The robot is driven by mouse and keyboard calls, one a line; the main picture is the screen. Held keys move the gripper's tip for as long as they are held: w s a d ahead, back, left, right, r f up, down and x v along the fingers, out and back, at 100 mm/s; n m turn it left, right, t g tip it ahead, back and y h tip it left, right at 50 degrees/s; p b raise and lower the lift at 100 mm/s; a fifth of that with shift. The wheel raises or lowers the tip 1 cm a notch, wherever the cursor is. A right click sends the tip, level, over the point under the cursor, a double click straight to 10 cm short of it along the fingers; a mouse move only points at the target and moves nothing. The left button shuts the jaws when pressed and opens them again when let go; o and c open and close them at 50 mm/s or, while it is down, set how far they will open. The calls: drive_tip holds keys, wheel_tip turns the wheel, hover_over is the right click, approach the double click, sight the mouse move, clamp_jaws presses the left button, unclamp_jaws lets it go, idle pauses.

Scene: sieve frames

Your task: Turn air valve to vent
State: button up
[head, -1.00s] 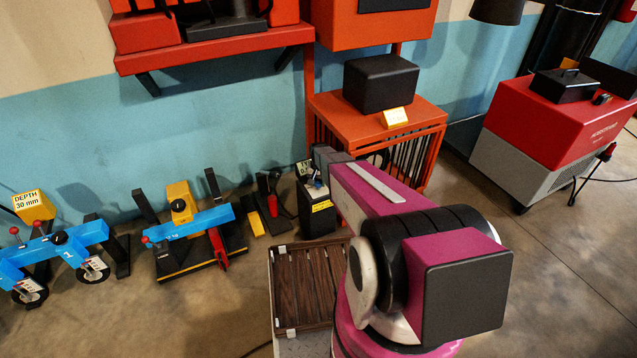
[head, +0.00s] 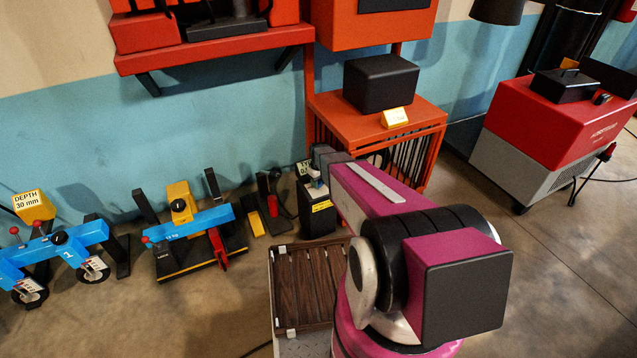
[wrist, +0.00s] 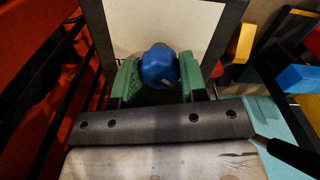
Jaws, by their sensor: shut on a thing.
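The air valve's blue knob (wrist: 160,66) shows in the wrist view, between the two green finger pads of my gripper (wrist: 158,78). My gripper is shut on this blue knob. A pale panel with a dark frame (wrist: 200,28) lies behind the knob. In the head view, my arm reaches to a small black unit with a yellow label (head: 318,212), which stands on the floor left of the orange stand. My own arm hides most of the gripper there, and the valve's markings cannot be read.
The orange stand (head: 425,117) carries a black box (head: 381,82) close behind my arm. Blue tool frames (head: 195,222) stand on the floor to the left. A slatted brown top (head: 308,285) is in front. A red and grey machine (head: 560,120) stands at the right.

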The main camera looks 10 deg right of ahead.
drive_tip(key=shift+n, duration=0.6)
drive_tip(key=o, duration=0.9)
wheel_tip(320, 180, up, 11)
drive_tip(key=shift+f, duration=0.1)
idle(0.3)
drive_tip(key=s+r+m, duration=0.2)
drive_tip(key=s+r, duration=0.2)
drive_tip(key=s, duration=0.4)
drive_tip(key=s+r+m, duration=0.3)
drive_tip(key=s+r, duration=0.1)
drive_tip(key=s, duration=0.4)
drive_tip(key=s+d+r+m, duration=0.1)
drive_tip(key=s+r, duration=0.3)
drive_tip(key=s, duration=0.4)
drive_tip(key=shift+m, duration=0.7)
